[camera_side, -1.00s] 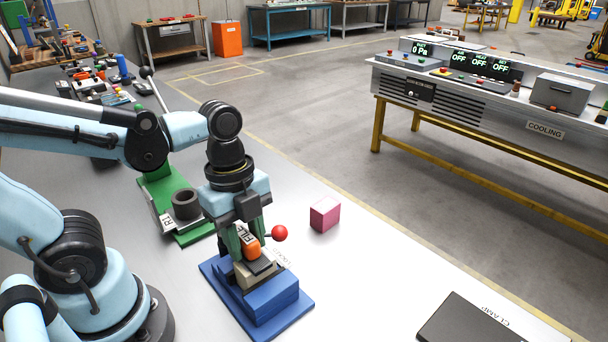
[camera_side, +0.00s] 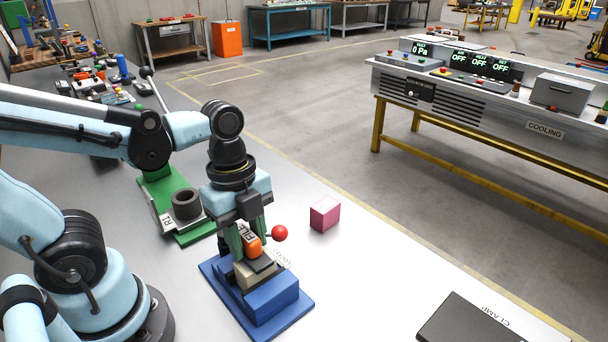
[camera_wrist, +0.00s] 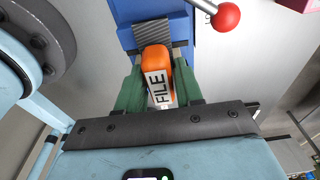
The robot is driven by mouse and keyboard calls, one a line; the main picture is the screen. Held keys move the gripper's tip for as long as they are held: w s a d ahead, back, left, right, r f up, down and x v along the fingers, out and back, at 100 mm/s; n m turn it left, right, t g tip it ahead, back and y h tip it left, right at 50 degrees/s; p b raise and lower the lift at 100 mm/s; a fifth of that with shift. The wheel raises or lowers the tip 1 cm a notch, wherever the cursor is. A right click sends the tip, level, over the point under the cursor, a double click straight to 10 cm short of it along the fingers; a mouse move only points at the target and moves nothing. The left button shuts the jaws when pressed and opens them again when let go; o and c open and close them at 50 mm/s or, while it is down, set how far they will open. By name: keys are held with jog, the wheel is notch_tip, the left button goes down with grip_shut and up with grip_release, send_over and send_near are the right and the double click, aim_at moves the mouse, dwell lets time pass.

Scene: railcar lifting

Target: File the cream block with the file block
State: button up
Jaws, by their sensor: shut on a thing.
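The file block (camera_side: 254,249) has an orange body, a white FILE label and a dark plate under it. It also shows in the wrist view (camera_wrist: 156,60), between my green fingers. My gripper (camera_side: 243,240) is shut on the file block and points down. The cream block (camera_side: 243,275) sits in the blue vise (camera_side: 278,307), directly below the file block and partly hidden by it. The file's dark plate appears to lie on or just above the cream block; contact is not clear. The cream block cannot be made out in the wrist view.
A red ball-ended lever (camera_side: 280,233) stands close to the right of my gripper. A magenta cube (camera_side: 325,213) lies behind it. A green fixture with a dark ring (camera_side: 186,204) is at left. A dark clamp plate (camera_side: 470,322) is at front right, with clear table between.

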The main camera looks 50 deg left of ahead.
aim_at(264, 264)
jog(key=shift+d, duration=2)
jog(key=shift+a, duration=1.9)
jog(key=shift+r, duration=4.25)
